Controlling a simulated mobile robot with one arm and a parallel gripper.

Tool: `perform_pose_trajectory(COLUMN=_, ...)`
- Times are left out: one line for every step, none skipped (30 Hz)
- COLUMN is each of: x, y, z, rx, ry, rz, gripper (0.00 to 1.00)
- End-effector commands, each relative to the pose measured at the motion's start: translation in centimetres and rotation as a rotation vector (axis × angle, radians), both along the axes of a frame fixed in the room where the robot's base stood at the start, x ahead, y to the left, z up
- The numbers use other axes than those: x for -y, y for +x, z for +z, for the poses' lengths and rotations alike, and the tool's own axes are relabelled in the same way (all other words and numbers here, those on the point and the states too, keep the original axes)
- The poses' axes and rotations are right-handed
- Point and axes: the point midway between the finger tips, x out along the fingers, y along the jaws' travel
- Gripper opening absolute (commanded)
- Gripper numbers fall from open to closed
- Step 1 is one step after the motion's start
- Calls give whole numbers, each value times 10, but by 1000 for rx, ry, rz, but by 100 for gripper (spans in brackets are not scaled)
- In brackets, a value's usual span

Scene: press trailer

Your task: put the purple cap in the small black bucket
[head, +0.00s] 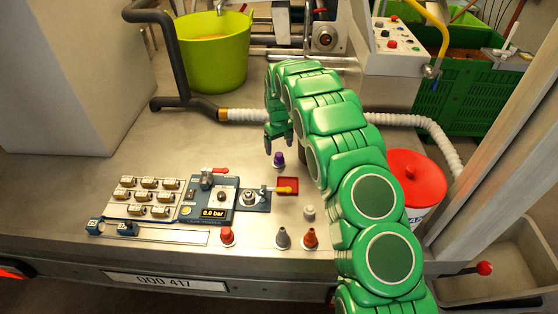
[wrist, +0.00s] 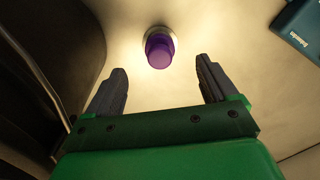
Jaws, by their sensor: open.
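The purple cap (head: 279,158) stands upright on a pale round base on the grey metal deck, just behind the small red tray. In the wrist view the purple cap (wrist: 160,48) lies ahead of my gripper (wrist: 160,76), centred between the two dark fingers and a little beyond their tips. My gripper (head: 278,141) is open and empty, pointing down just above the cap in the head view. I cannot make out a small black bucket for certain; my green arm hides part of the deck. A large dark shape (wrist: 35,85) fills the wrist view's left side.
A red tray (head: 288,193) and a gauge block (head: 214,198) are in front. A red cone (head: 227,236), grey cone (head: 283,238), orange-red cone (head: 310,238) and pale knob (head: 309,212) stand nearer. A lime bucket (head: 212,55), pale hose (head: 262,116) and red-lidded tub (head: 415,178) flank the deck.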

Motion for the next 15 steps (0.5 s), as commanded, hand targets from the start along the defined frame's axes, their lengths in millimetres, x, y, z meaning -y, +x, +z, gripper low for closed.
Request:
perform_pose_trajectory(x=0, y=0, z=-8, rx=-1, ry=-1, rz=0, gripper=86)
perform_pose_trajectory(x=0, y=0, z=-11, rx=1, ry=1, rz=0, gripper=86)
perform_pose_trajectory(x=0, y=1, z=-15, rx=2, ry=0, rz=0, gripper=86)
perform_pose_trajectory(x=0, y=1, z=-17, rx=3, ry=1, rz=0, gripper=86)
perform_pose_trajectory(x=0, y=1, z=-19, rx=3, ry=1, rz=0, gripper=86)
perform_pose_trajectory(x=0, y=1, z=-20, rx=4, ry=1, rz=0, gripper=86)
perform_pose_trajectory(x=0, y=1, z=-20, rx=4, ry=1, rz=0, gripper=86)
perform_pose_trajectory(x=0, y=1, z=-21, rx=4, ry=1, rz=0, gripper=86)
perform_pose_trajectory(x=0, y=1, z=-21, rx=4, ry=1, rz=0, gripper=86)
perform_pose_trajectory(x=0, y=1, z=-22, rx=4, ry=1, rz=0, gripper=86)
perform_pose_trajectory(x=0, y=1, z=-23, rx=4, ry=1, rz=0, gripper=86)
perform_pose_trajectory(x=0, y=1, z=-25, rx=3, ry=1, rz=0, gripper=86)
perform_pose_trajectory(x=0, y=1, z=-28, rx=3, ry=1, rz=0, gripper=86)
perform_pose_trajectory(x=0, y=1, z=-31, rx=2, ry=0, rz=0, gripper=86)
perform_pose_trajectory(x=0, y=1, z=-35, rx=1, ry=0, rz=0, gripper=86)
